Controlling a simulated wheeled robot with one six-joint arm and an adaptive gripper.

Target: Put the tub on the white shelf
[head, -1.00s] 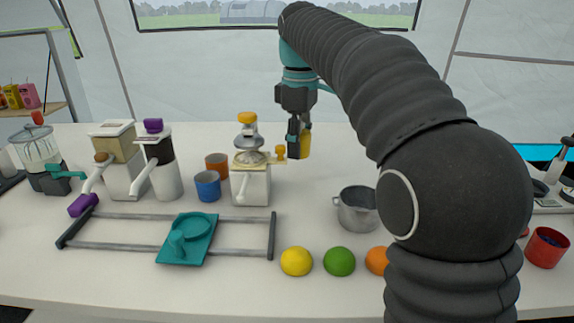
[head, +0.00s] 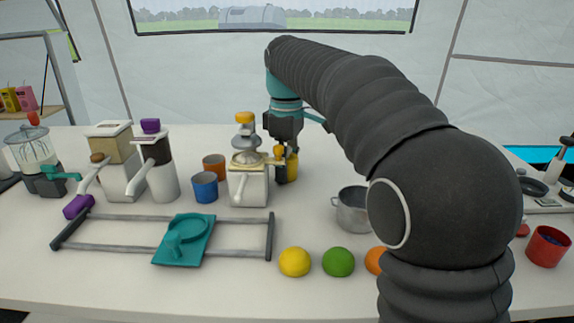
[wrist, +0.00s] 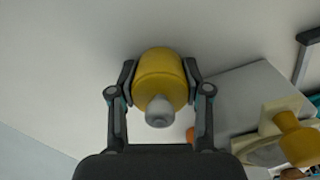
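A yellow tub-like object with a grey knob-like end (wrist: 158,82) sits between the fingers of my gripper (wrist: 160,85) in the wrist view. Both fingers press against its sides. In the head view my gripper (head: 287,168) points down behind and right of the white hand-press machine, with the yellow object (head: 293,165) partly hidden by the machine's yellow knob and the fingers. I cannot tell whether its base touches the counter. A shelf unit with a pale frame and a wooden board (head: 42,113) stands at the far left; I cannot tell whether it is the white shelf.
The white hand-press machine (head: 248,188) stands close to my gripper. Blue (head: 205,187) and orange (head: 214,163) cups are left of it. A metal pot (head: 352,212), lemon (head: 295,262) and lime (head: 338,262) are nearer. The counter behind the pot looks clear.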

